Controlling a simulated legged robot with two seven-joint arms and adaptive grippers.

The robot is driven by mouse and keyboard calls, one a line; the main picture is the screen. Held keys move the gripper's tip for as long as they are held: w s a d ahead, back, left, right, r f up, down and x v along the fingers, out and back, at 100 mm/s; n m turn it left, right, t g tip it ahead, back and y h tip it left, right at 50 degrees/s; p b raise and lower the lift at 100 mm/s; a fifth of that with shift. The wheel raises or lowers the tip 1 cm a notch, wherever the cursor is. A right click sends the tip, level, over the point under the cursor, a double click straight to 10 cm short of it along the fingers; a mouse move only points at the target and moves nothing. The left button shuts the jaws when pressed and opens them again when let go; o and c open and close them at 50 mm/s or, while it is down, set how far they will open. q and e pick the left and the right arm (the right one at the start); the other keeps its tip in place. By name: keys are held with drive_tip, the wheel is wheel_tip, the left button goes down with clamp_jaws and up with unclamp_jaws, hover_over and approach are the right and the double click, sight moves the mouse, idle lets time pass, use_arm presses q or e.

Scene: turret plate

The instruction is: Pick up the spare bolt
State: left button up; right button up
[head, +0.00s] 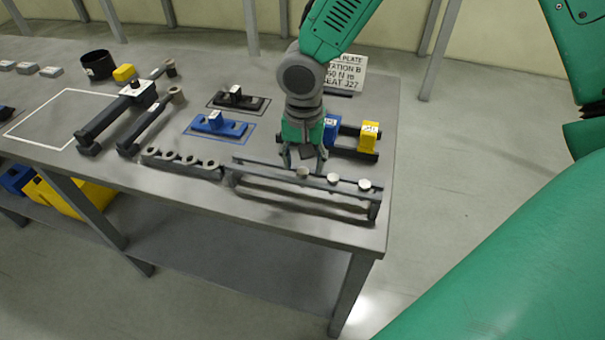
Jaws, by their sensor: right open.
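Three round pale bolt heads stand in a row on a long dark rack (290,203) at the table's front right edge. They are a left bolt (303,172), a middle bolt (333,179) and a right bolt (364,185). I cannot tell which is the spare bolt. My right gripper (305,158) points down with its fingers open, just above and behind the left bolt. I cannot tell whether it touches anything. My left gripper is out of view.
A low dark holder with several rings (182,161) lies left of the rack. A blue block on a plate (215,125), a yellow block (369,137) and a sign (345,74) stand behind. Long dark tools (117,117) lie left. The table's front edge is close.

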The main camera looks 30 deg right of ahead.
drive_tip(key=shift+w+f, duration=0.1)
drive_tip(key=shift+f, duration=0.55)
drive_tip(key=shift+r, duration=0.1)
clamp_jaws()
